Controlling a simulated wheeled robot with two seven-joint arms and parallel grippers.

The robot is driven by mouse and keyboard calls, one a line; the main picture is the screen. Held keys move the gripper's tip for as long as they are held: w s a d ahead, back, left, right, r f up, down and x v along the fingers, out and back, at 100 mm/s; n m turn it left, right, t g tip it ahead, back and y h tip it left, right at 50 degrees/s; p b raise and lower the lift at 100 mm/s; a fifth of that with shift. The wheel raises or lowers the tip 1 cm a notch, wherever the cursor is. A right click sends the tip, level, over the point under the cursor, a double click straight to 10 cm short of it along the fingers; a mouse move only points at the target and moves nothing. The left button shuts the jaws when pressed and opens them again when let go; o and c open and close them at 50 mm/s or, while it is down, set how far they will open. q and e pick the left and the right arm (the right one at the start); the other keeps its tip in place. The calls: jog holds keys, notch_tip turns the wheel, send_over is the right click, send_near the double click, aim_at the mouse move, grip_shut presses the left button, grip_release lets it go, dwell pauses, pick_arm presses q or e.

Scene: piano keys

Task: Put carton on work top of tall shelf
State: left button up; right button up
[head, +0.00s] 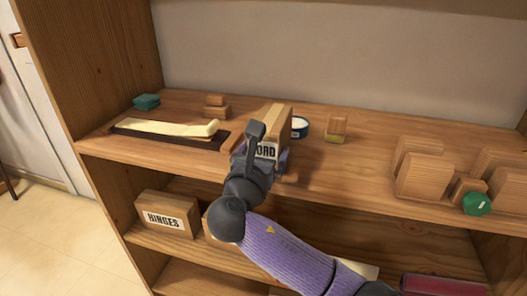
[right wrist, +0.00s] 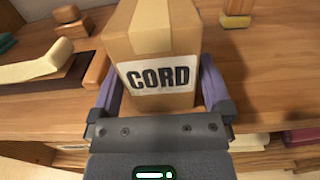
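A brown cardboard carton (head: 277,118) labelled CORD is at the front middle of the wooden work top (head: 365,160) of the tall shelf. In the right wrist view the carton (right wrist: 151,38) sits between the two purple fingers of my right gripper (right wrist: 155,95), one finger along each side. The fingers look closed in against its sides. My right gripper (head: 262,160) hides much of the carton's front in the head view. The carton is upright and over the work top; whether its base touches the wood is hidden. My left gripper is not in view.
Left of the carton lie a dark tray with a cream roll (head: 168,128), small wood blocks (head: 216,107) and a teal block (head: 146,102). A HINGES box (head: 168,214) stands below.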

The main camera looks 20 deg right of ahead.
jog(key=shift+r, duration=0.2)
pick_arm(q)
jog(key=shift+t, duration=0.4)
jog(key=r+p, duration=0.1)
jog(key=p, duration=0.1)
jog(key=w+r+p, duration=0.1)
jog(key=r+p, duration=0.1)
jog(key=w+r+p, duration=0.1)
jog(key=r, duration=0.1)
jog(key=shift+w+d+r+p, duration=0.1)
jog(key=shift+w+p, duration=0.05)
jog(key=shift+p, duration=0.25)
pick_arm(e)
jog(key=v, duration=1.2)
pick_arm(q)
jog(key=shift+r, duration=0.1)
